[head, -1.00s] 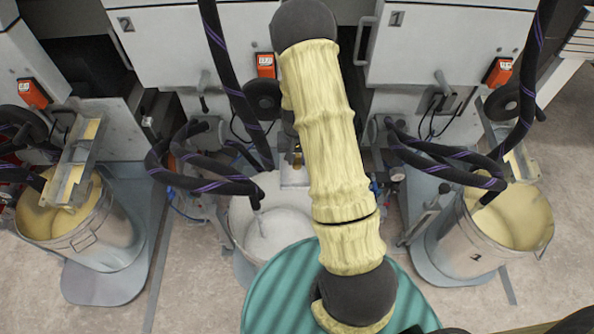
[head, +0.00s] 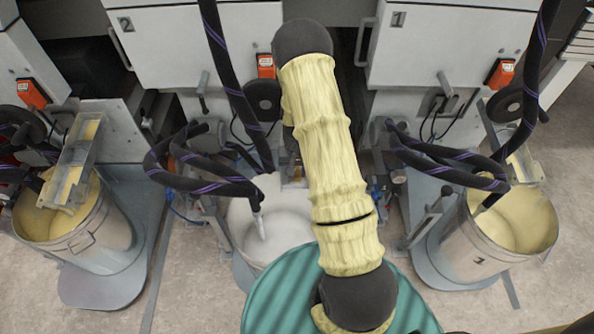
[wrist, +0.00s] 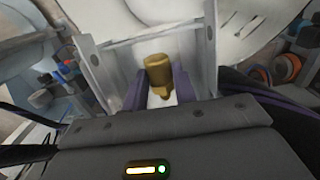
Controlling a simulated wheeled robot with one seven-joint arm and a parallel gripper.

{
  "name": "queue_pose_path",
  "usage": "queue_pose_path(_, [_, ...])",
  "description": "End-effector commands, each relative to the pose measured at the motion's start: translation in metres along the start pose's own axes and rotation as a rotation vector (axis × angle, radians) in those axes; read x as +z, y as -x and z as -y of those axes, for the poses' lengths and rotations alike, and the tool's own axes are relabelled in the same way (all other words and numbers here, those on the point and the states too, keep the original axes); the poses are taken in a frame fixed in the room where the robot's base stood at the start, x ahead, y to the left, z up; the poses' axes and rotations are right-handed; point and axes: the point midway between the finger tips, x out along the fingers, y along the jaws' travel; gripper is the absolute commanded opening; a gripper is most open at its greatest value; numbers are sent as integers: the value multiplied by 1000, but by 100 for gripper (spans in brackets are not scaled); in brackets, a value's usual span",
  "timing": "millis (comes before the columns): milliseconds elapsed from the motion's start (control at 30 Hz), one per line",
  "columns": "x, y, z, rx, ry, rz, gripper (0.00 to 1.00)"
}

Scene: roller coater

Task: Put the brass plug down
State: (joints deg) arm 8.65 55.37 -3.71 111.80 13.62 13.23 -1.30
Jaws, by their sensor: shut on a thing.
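The brass plug (wrist: 158,70) is a short golden cylinder with a narrower lower part, in the middle of the wrist view. My gripper (wrist: 158,88) has its purple fingers on either side of the plug and is shut on it. The plug sits in front of a pale metal trough or frame (wrist: 112,62) with upright side walls. I cannot tell whether the plug touches it. In the head view my padded yellow arm covers most of the gripper, and only a small brass-coloured spot (head: 297,171) shows beside the arm.
A pail of white liquid (head: 268,238) stands below the middle machine, with a dark hose (head: 222,188) hanging into it. Pails of yellow liquid stand at left (head: 75,240) and right (head: 500,240). A teal ribbed drum top (head: 275,300) is at the front.

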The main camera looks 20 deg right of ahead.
Motion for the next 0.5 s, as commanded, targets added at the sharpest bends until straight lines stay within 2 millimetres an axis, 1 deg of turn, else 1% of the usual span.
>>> queue_pose_path(400, [0,-9,-1,0,-1,0,0])
queue_pose_path(433, [0,-8,-1,0,-1,0,33])
queue_pose_path(500, [0,-8,0,0,0,0,47])
